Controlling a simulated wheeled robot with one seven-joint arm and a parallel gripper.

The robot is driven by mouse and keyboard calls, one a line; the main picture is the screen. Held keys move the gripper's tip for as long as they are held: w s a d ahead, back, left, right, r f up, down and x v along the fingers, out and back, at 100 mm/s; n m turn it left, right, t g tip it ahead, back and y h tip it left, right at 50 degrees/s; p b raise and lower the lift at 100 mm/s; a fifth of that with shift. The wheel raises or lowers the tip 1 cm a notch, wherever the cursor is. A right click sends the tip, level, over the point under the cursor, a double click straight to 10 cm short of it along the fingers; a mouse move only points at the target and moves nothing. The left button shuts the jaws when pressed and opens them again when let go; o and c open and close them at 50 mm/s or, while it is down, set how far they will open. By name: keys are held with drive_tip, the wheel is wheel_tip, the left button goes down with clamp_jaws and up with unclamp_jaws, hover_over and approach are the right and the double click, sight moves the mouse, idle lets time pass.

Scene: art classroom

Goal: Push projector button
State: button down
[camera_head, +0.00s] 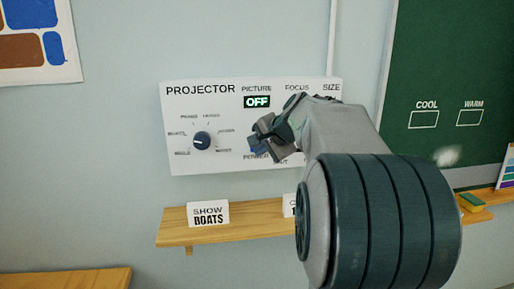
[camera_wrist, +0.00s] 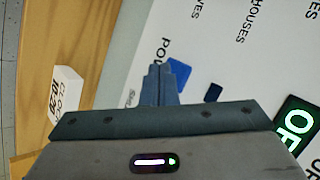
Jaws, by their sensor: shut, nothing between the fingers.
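The white projector panel (camera_head: 185,110) is on the wall, with a display (camera_head: 257,102) reading OFF and a dark blue dial (camera_head: 202,141). My gripper (camera_head: 264,139) is shut and empty in front of the panel, just above the POWER label. A blue button (camera_wrist: 180,72) beside the partly covered POWER label shows in the wrist view, just right of my shut fingertips (camera_wrist: 160,70). I cannot tell whether the fingertips touch it. A smaller dark blue control (camera_wrist: 213,92) is farther right. My arm hides the panel's lower right part.
A wooden shelf (camera_head: 240,225) below the panel bears a SHOW BOATS card (camera_head: 208,214) and a partly hidden card (camera_head: 289,205); a CLOCK 10:20 card (camera_wrist: 67,90) shows in the wrist view. A green board (camera_head: 440,60) is at right. A wooden surface (camera_head: 60,282) is at lower left.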

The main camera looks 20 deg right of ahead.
drive_tip(key=shift+s+a+b, duration=0.25)
drive_tip(key=shift+s+b, duration=0.15)
drive_tip(key=shift+s, duration=0.5)
drive_tip(key=shift+s+a+b, duration=0.3)
drive_tip(key=shift+s+b, duration=0.05)
drive_tip(key=shift+s, duration=0.6)
drive_tip(key=shift+s+a+b, duration=0.25)
drive_tip(key=shift+s+b, duration=0.15)
drive_tip(key=shift+s, duration=0.5)
